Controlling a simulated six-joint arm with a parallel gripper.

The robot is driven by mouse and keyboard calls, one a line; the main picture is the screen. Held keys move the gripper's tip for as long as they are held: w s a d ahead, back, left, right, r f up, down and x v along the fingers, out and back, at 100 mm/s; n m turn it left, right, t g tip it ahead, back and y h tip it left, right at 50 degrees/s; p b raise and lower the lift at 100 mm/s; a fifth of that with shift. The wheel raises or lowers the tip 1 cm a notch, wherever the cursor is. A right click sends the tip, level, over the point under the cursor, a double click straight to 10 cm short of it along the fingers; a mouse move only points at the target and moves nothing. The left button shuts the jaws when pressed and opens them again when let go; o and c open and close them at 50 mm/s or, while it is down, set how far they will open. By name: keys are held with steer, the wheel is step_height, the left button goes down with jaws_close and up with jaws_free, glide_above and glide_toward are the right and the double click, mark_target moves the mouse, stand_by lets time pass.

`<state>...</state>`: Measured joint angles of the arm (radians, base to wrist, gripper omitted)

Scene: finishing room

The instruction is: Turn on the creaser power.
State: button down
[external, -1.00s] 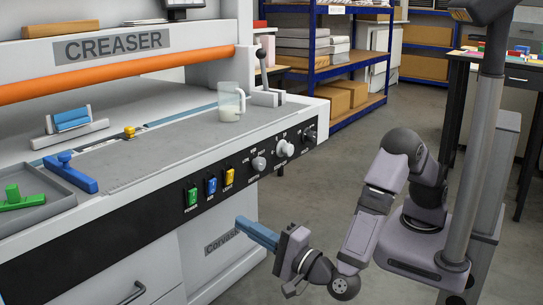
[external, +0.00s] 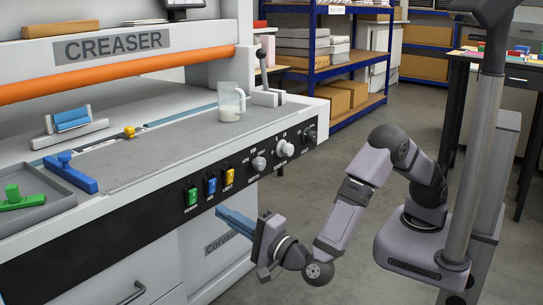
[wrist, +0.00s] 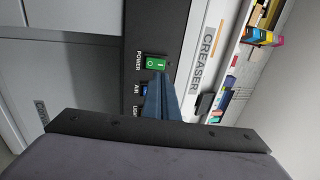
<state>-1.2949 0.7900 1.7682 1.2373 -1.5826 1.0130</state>
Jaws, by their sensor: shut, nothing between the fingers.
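The creaser's green POWER switch (external: 192,196) is the leftmost rocker on the black front panel (external: 120,232). In the wrist view the green switch (wrist: 155,63) is lit green with its O and I marks showing; I cannot tell which side is pressed. My gripper (external: 221,213) is shut and empty, its blue fingers pointing at the panel, to the right of and below the switch in the external view. In the wrist view the fingertips (wrist: 160,78) appear just below the green switch, partly over the blue AIR switch (wrist: 147,89). I cannot tell whether they touch the panel.
The blue switch (external: 211,185) and yellow LIGHT switch (external: 230,176) sit right beside the green one. Knobs (external: 258,163) lie farther right. A cup (external: 231,102) stands on the creaser bed. A drawer handle (external: 127,293) is below. Open floor lies right of the machine.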

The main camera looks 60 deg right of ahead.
mark_target(194, 191)
steer(key=w, duration=0.2)
steer(key=w+r, duration=0.1)
steer(key=w, duration=0.4)
steer(key=shift+w+r, duration=0.2)
steer(key=shift+w, duration=0.15)
steer(key=shift+w+r+g+p, duration=0.3)
steer(key=shift+r+g+p, duration=0.3)
steer(key=shift+r+p, duration=0.45)
steer(key=shift+w+r+g+p, duration=0.15)
steer(key=shift+g+p, duration=0.65)
steer(key=shift+p, duration=0.4)
steer(key=shift+d+f, duration=0.1)
steer(key=shift+f, duration=0.2)
steer(key=shift+s, duration=0.35)
steer(key=s+r, duration=0.1)
steer(key=s, duration=1.2)
steer(key=shift+s, duration=0.4)
